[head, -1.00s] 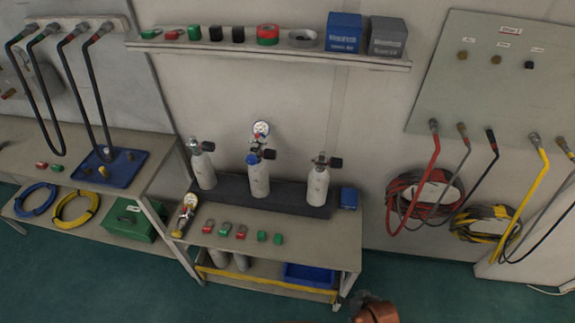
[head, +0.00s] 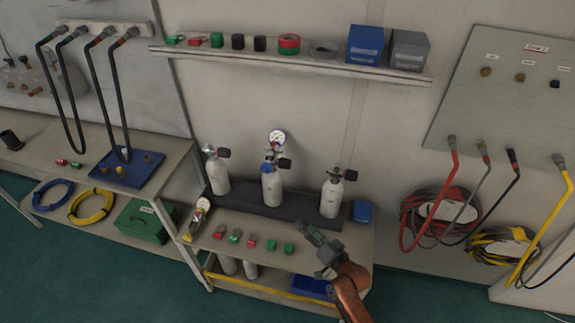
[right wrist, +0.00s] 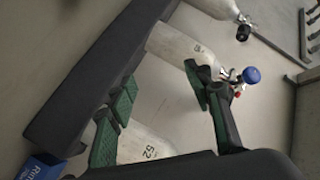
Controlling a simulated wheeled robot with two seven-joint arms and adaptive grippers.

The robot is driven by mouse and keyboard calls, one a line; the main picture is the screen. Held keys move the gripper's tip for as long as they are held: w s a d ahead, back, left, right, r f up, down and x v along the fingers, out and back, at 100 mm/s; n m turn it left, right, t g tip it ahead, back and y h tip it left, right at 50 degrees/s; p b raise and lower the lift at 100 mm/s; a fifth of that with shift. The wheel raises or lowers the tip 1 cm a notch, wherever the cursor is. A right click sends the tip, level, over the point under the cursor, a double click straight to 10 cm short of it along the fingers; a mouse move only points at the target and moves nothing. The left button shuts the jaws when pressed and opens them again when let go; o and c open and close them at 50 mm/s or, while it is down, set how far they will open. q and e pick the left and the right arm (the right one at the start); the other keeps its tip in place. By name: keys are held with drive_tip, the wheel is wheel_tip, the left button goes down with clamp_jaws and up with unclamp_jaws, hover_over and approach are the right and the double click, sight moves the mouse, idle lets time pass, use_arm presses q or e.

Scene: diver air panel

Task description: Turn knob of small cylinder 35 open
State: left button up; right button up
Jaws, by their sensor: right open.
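Three small pale cylinders with black-knobbed valves stand in a row on the bench: a left cylinder (head: 218,177), a middle cylinder (head: 271,190) with a gauge and blue cap, and a right cylinder (head: 331,200). In the right wrist view the nearest cylinder (right wrist: 145,146) bears a number that looks like 52; the middle cylinder (right wrist: 185,52) has a label too small to read. I cannot tell which is 35. My right gripper (head: 310,232) is open and empty, in front of and below the right cylinder; its green-padded fingers show in the right wrist view (right wrist: 158,88). My left gripper is not in view.
A dark rail (head: 300,208) runs along the cylinders' bases, with a blue box (head: 362,211) at its right. Several red and green small parts (head: 251,241) lie on the bench front. A shelf (head: 400,75) with boxes hangs above. Hoses (head: 440,215) hang at right.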

sight(287, 165)
drive_tip(key=shift+w+a+r+m+t+y+b, duration=0.2)
drive_tip(key=shift+w+a+r+m+t, duration=0.75)
drive_tip(key=shift+w+r, duration=1.9)
drive_tip(key=shift+w+a+r+m+t+y+b, duration=0.1)
drive_tip(key=shift+w+a+r+m+t+y, duration=0.55)
drive_tip(key=shift+w+r, duration=2.25)
drive_tip(key=shift+w+a+r+m+t+h+b, duration=0.15)
drive_tip(key=shift+w+a+r+m+t, duration=1.1)
drive_tip(key=shift+w+r, duration=1.6)
drive_tip(key=shift+w+a+f+n, duration=0.2)
drive_tip(key=shift+w+f+n, duration=0.05)
drive_tip(key=shift+w+f, duration=0.35)
drive_tip(key=shift+c, duration=0.4)
